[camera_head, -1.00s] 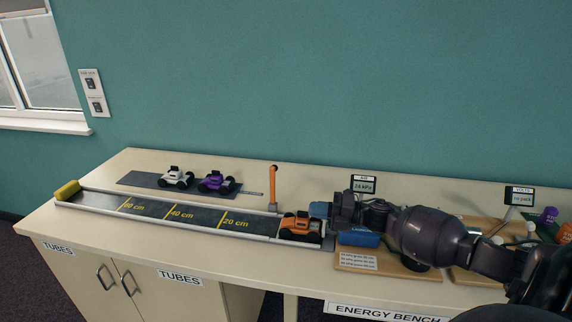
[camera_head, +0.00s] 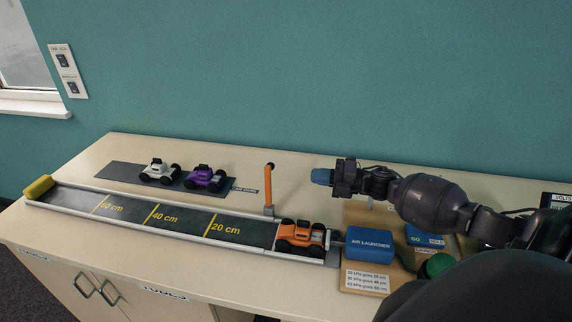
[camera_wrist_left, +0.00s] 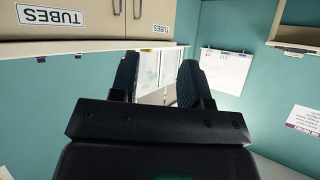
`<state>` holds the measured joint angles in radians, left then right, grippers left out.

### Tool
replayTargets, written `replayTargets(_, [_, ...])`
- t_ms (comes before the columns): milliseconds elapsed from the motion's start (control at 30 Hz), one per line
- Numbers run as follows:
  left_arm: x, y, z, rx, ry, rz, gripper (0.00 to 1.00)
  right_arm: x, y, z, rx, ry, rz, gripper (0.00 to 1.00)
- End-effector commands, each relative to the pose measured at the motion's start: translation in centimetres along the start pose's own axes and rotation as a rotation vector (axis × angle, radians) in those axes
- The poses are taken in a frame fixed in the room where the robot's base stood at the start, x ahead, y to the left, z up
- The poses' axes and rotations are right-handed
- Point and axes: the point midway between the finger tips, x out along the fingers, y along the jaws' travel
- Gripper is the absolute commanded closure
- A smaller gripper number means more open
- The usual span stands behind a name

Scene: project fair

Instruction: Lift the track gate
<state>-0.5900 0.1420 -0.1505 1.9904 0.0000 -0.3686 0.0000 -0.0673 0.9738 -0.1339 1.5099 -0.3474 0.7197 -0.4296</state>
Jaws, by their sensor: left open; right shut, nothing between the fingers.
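The track gate (camera_head: 269,188) is an orange bar on a small grey base at the far edge of the track (camera_head: 180,218); the bar stands upright. An orange car (camera_head: 301,237) sits at the track's right end, just right of the gate. My right gripper (camera_head: 321,177) has blue fingertips, is shut and empty, and hangs above the bench to the right of the gate, apart from it. My left gripper (camera_wrist_left: 158,82) shows only in the left wrist view, open with nothing between its fingers.
A blue air launcher (camera_head: 369,245) stands right of the orange car. White (camera_head: 159,171) and purple (camera_head: 205,178) cars rest on a dark strip behind the track. A yellow block (camera_head: 38,187) closes the track's left end. The bench between gate and right gripper looks clear.

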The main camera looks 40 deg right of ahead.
Motion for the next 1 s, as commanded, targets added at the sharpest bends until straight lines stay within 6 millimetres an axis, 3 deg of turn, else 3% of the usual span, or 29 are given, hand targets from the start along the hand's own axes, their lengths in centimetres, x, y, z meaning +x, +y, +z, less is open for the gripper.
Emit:
replayTargets(167, [-0.1, -0.1, -0.2, 0.000, 0.000, 0.000, 0.57, 1.1, 0.1, 0.0, 0.001, 0.001, 0.002, 1.00])
replayTargets(700, [-1.3, -0.3, -0.3, -0.001, -0.018, -0.004, 0.57, 9.0, 0.1, 0.0, 0.001, 0.000, 0.001, 1.00])
replayTargets(1000, [-1.2, -0.3, -0.5, 0.000, -0.014, -0.003, 0.57, 10.0, 0.0, 0.0, 0.000, 0.000, 0.000, 1.00])
